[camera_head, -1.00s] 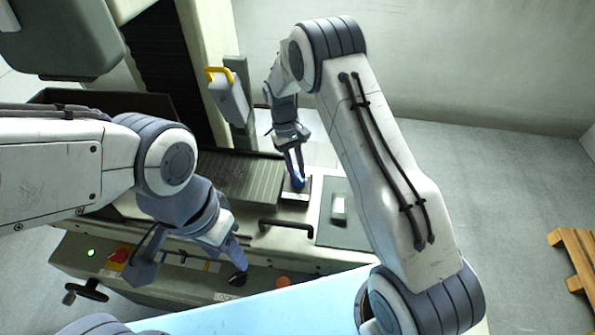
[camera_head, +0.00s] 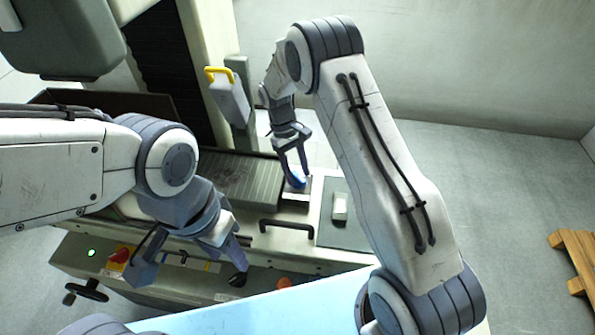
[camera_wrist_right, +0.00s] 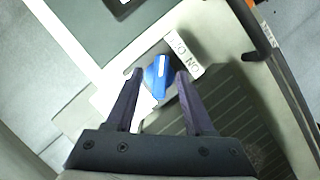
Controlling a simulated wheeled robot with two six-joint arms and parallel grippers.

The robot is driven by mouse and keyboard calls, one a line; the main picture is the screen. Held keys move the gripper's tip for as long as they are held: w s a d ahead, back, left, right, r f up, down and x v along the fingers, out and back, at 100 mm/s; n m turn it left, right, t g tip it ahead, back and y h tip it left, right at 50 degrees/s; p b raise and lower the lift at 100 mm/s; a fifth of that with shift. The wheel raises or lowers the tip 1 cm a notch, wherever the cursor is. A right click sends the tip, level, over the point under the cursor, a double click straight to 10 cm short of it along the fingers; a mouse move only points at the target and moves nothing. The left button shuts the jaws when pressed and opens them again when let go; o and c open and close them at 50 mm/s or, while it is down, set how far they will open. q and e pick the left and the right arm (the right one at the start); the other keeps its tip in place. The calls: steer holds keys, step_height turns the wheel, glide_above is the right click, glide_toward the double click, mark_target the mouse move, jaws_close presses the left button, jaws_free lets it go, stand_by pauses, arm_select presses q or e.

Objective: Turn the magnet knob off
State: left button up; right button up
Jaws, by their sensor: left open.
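The blue magnet knob (camera_head: 297,179) sits on a pale block beside the ribbed grey plate. In the right wrist view the knob (camera_wrist_right: 156,76) shows a white mark on top, next to a white label (camera_wrist_right: 184,54) with black lettering. My right gripper (camera_head: 294,171) is open at the knob. In its wrist view the gripper (camera_wrist_right: 160,76) has one finger on each side of the knob, with gaps visible. My left gripper (camera_head: 190,262) is open and empty over the front control panel, away from the blue knob.
The ribbed plate (camera_head: 240,181) lies left of the knob. A black handle (camera_head: 286,227) is in front. The front panel carries a red switch (camera_head: 121,255), a black knob (camera_head: 238,279) and a handwheel (camera_head: 87,290).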

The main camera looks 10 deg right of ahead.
steer(key=shift+w+r, duration=0.1)
steer(key=shift+r, duration=0.05)
steer(key=b+v, duration=0.2)
steer(key=v, duration=0.8)
steer(key=shift+b, duration=0.4)
